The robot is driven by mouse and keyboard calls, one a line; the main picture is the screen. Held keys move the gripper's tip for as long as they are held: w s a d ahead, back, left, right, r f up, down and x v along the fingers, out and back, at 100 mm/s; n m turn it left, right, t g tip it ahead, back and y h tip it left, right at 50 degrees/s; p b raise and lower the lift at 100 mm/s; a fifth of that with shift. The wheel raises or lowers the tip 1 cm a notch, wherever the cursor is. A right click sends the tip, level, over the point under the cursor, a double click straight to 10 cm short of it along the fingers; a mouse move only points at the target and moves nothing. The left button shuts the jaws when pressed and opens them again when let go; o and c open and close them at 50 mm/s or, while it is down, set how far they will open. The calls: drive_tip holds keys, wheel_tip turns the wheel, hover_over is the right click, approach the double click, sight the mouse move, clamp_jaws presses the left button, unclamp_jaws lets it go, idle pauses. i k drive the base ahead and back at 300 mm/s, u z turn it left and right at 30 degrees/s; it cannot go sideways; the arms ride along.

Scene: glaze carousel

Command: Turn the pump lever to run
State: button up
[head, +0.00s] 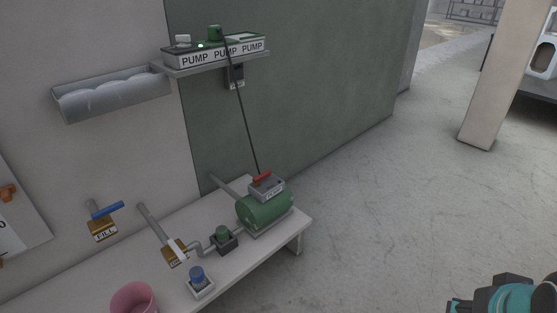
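The green pump (265,213) stands at the right end of the white bench in the head view. A small grey labelled box (268,190) sits on top of it, and a short red lever (262,179) lies across that box. The lettering on the box is too small to read, so I cannot tell which position the lever is in. Part of my arm, teal and black, shows at the bottom right corner, well apart from the pump. My gripper itself is not visible.
A blue-handled valve (105,211), a white-handled valve (176,250), a blue knob (197,275) and a pink pot (134,298) are further left. The floor right of the bench (295,245) is clear.

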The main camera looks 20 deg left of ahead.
sight(256, 181)
drive_tip(key=u, duration=0.2)
drive_tip(key=i, duration=0.8)
drive_tip(key=u, duration=1)
drive_tip(key=i, duration=0.55)
drive_tip(key=u, duration=0.45)
